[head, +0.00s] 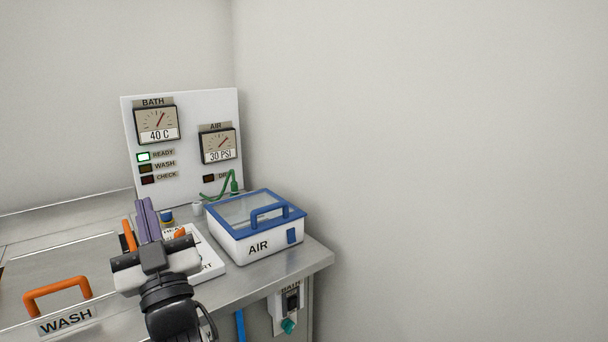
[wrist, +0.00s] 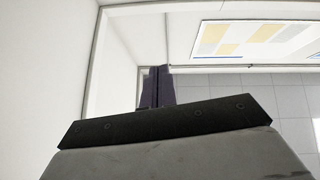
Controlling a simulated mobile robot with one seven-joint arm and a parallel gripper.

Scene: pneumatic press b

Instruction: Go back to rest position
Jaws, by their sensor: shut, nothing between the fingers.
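My gripper (head: 148,222) is in the lower left of the head view, in front of the counter, with its purple fingers pointing up. The fingers are together with nothing between them. In the wrist view the fingers of my gripper (wrist: 157,87) also show closed, against a pale wall and a tiled surface. In the head view my gripper hides part of a white panel (head: 207,262) with partly covered lettering on the counter.
A white AIR box (head: 232,246) with a closed blue-framed lid stands right of my gripper. A WASH lid (head: 38,270) with an orange handle lies left. A gauge board (head: 185,105) stands behind; its READY lamp is green. The steel counter (head: 312,256) ends at the right.

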